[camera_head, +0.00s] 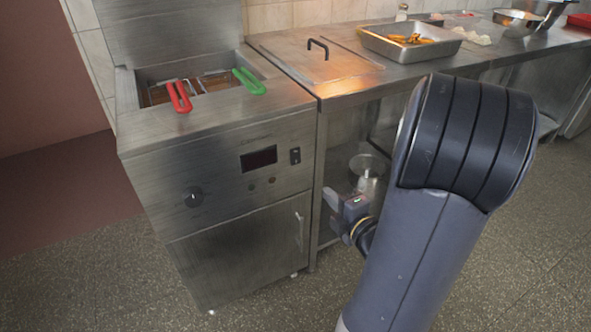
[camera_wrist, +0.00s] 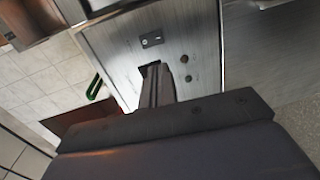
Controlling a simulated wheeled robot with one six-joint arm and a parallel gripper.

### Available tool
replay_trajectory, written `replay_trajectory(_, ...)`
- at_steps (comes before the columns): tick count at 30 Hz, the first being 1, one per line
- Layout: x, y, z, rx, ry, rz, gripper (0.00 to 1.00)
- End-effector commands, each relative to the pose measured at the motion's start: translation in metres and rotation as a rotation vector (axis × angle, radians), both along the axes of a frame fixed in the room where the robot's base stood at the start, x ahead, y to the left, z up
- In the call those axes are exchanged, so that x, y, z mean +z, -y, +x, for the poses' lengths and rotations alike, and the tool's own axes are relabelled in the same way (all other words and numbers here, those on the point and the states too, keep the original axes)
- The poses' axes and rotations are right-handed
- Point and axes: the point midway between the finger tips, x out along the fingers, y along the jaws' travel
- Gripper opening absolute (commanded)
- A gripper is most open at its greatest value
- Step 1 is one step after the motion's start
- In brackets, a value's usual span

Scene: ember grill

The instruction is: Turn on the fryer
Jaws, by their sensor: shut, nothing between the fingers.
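The steel fryer (camera_head: 225,220) stands at the left in the head view. Its front panel has a dark display (camera_head: 259,159), a black rocker switch (camera_head: 295,156) to the right of it, small buttons (camera_head: 271,181) below and a round knob (camera_head: 193,198) at lower left. My gripper (camera_head: 332,197) is at the right of the panel, lower than the switch, and apart from it. In the wrist view, my shut, empty fingers (camera_wrist: 155,72) point at the panel and partly cover the display; the switch (camera_wrist: 152,39) shows just beyond their tips. I cannot tell the switch's position.
Red (camera_head: 180,96) and green (camera_head: 249,81) basket handles stick out over the fryer's top. A steel counter (camera_head: 345,87) with a lid and a food tray (camera_head: 408,44) adjoins it at right. Open shelving lies behind my gripper. The floor before the fryer is clear.

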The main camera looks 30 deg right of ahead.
Motion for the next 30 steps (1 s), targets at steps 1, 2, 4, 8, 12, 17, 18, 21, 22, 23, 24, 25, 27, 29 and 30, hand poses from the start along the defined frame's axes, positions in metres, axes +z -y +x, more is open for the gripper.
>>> replay_trajectory(1,0.000,0.000,0.000,0.000,0.000,0.000,0.00)
replay_trajectory(2,0.000,0.000,0.000,0.000,0.000,0.000,0.00)
replay_trajectory(4,0.000,0.000,0.000,0.000,0.000,0.000,0.00)
replay_trajectory(8,-0.001,0.000,0.004,0.002,0.000,-0.001,0.00)
replay_trajectory(12,-0.003,-0.001,0.018,0.004,0.000,-0.001,0.00)
replay_trajectory(17,-0.006,-0.003,0.043,0.005,0.000,0.000,0.00)
replay_trajectory(18,-0.007,-0.003,0.050,0.005,0.000,0.000,0.00)
replay_trajectory(21,-0.009,-0.004,0.069,0.005,0.001,0.000,0.00)
replay_trajectory(22,-0.010,-0.004,0.075,0.005,0.000,0.000,0.00)
replay_trajectory(23,-0.011,-0.004,0.081,0.005,0.001,0.000,0.00)
replay_trajectory(24,-0.012,-0.004,0.090,0.005,0.001,0.000,0.00)
replay_trajectory(25,-0.012,-0.004,0.095,0.004,0.001,0.000,0.00)
replay_trajectory(27,-0.014,-0.005,0.108,0.003,0.001,-0.001,0.00)
replay_trajectory(29,-0.015,-0.005,0.117,0.003,0.000,-0.001,0.00)
replay_trajectory(30,-0.015,-0.005,0.122,0.002,0.001,0.000,0.00)
